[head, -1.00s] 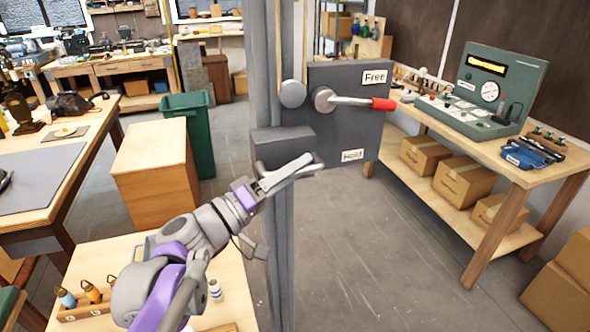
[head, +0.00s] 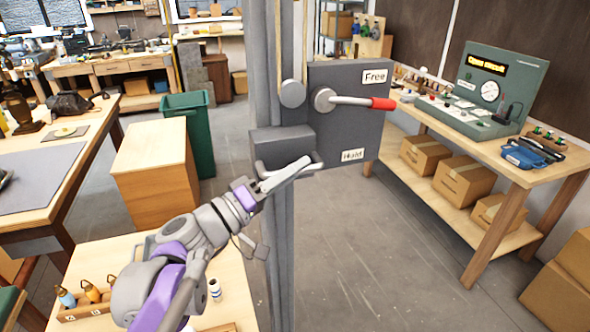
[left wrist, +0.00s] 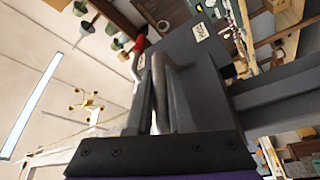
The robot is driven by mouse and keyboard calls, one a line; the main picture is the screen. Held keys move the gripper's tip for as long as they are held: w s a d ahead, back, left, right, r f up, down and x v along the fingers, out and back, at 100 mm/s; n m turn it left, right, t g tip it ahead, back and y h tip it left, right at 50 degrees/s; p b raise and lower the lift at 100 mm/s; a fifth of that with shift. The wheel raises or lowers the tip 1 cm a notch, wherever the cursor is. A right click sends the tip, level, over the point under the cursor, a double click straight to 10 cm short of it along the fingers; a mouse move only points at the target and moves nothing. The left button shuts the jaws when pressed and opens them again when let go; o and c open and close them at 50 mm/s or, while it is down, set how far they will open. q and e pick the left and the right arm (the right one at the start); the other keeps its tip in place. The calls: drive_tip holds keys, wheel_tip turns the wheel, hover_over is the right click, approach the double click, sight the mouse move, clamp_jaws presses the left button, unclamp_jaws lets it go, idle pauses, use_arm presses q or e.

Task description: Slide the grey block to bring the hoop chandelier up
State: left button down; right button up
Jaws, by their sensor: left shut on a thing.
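The grey block (head: 283,142) sits on the grey upright post (head: 278,220), just left of the dark panel. A bar handle (head: 262,168) sticks out from its front. My left gripper (head: 300,170) is shut on this handle. In the left wrist view the gripper (left wrist: 158,95) shows around the bar, partly hidden by its own fingers. A small brass fitting with several arms (left wrist: 86,103) hangs under the ceiling in the left wrist view; I cannot tell whether it is the hoop chandelier. My right gripper is not in view.
The panel (head: 350,110) carries a red-tipped lever (head: 350,101) pointing right, between the "Free" label (head: 375,76) and the "Hold" label (head: 352,155). A workbench (head: 480,150) stands at right, a green bin (head: 190,130) at left. A low table (head: 120,255) lies under my left arm.

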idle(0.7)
use_arm(q)
wheel_tip(320, 180, down, 29)
drive_tip(key=b, duration=1.3)
drive_tip(key=shift+b, duration=0.4)
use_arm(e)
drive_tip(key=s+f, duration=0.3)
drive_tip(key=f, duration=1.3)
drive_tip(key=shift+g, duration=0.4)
use_arm(q)
drive_tip(key=c, duration=0.8)
unclamp_jaws()
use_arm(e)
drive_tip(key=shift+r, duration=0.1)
use_arm(q)
wheel_tip(320, 180, up, 10)
drive_tip(key=p, duration=0.2)
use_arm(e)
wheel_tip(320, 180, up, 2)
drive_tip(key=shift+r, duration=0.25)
use_arm(q)
drive_tip(key=shift+s+r, duration=0.1)
drive_tip(key=p+v, duration=0.1)
drive_tip(key=v, duration=1.1)
drive_tip(key=shift+a, duration=0.2)
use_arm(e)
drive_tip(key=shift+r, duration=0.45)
